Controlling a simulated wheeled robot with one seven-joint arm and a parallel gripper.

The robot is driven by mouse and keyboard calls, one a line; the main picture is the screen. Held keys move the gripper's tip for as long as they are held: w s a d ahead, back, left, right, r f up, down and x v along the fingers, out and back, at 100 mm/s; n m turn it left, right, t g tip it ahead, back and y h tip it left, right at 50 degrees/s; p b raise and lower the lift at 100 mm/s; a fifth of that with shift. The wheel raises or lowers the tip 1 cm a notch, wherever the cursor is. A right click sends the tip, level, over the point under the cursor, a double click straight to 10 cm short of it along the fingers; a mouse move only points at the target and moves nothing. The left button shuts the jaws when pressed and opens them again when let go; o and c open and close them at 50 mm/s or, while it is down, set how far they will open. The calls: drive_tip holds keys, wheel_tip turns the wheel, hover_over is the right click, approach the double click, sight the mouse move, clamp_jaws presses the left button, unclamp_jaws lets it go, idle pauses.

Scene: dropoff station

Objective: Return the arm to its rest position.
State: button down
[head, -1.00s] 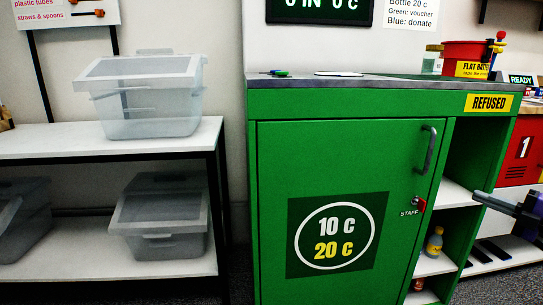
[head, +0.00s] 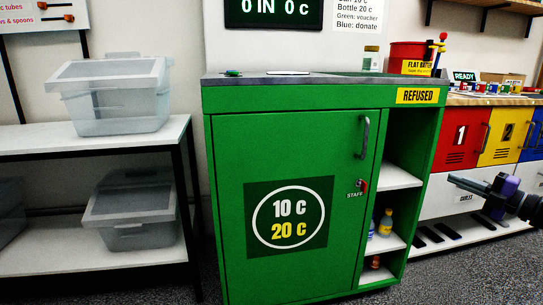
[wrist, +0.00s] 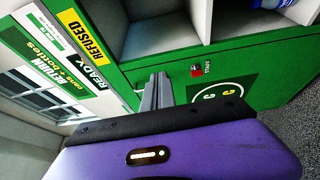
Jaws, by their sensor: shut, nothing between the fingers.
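My gripper (head: 453,181) is at the right edge of the head view, its grey fingers pointing left and its purple wrist body behind them. It is shut and empty, in front of the locker drawers and apart from the green cabinet in the picture. In the wrist view my gripper (wrist: 160,80) shows as two grey fingers close together above the purple housing. The green cabinet (wrist: 130,72) fills the background behind them. Most of my arm is outside the head view.
The green cabinet (head: 225,200) has side shelves with small bottles (head: 386,222). A white rack (head: 60,136) with clear tubs (head: 120,110) stands left. Red (head: 455,152) and yellow (head: 498,155) lockers stand right. Grey floor (head: 425,275) is free in front.

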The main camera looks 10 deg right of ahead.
wheel_tip(320, 180, up, 4)
drive_tip(key=w+t, duration=0.2)
drive_tip(key=w+a+f+m+t+h, duration=0.1)
drive_tip(key=a+m+t, duration=0.15)
drive_tip(key=a, duration=0.25)
drive_tip(key=a+f+m+t+h, duration=0.1)
drive_tip(key=a+f+m+t, duration=0.15)
drive_tip(key=a, duration=0.35)
drive_tip(key=s+a+f+m+h, duration=0.9)
drive_tip(key=s+a+f+m, duration=0.5)
drive_tip(key=a, duration=0.3)
drive_tip(key=s+a+f+m+g+y, duration=0.1)
drive_tip(key=s+a+f+g, duration=0.3)
drive_tip(key=s, duration=1)
drive_tip(key=s+a+m+g+y, duration=0.15)
drive_tip(key=s+a, duration=0.45)
drive_tip(key=s, duration=0.8)
drive_tip(key=s+a+f+m+g+y, duration=0.1)
drive_tip(key=s+a+f+m+g, duration=0.25)
drive_tip(key=s, duration=1.05)
wheel_tip(320, 180, up, 39)
drive_tip(key=a+n+p, duration=0.2)
drive_tip(key=p, duration=3.6)
drive_tip(key=shift+p, duration=0.3)
